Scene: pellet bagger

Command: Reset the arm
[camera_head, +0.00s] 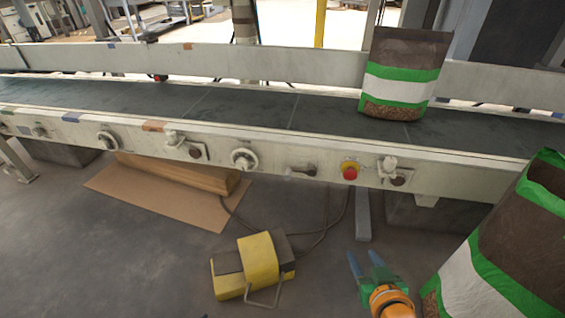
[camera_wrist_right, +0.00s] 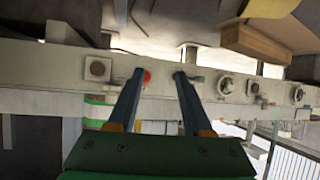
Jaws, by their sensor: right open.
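My right gripper (camera_head: 368,270) is at the bottom of the head view, with an orange wrist, green body and blue fingers. In the right wrist view its two fingers (camera_wrist_right: 157,80) stand apart with nothing between them, in front of the conveyor's side rail. A brown, green and white pellet bag (camera_head: 402,88) stands upright on the conveyor belt (camera_head: 240,106). A larger-looking bag (camera_head: 473,285) of the same kind is close at the lower right, just right of my right gripper. Its base is out of view. My left gripper does not show.
The conveyor's side rail (camera_head: 270,163) with knobs and a red stop button (camera_head: 349,173) crosses the view ahead. A yellow foot pedal (camera_head: 258,262) with a cable lies on the floor left of my gripper. Flat cardboard (camera_head: 150,198) lies under the conveyor. Floor at lower left is clear.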

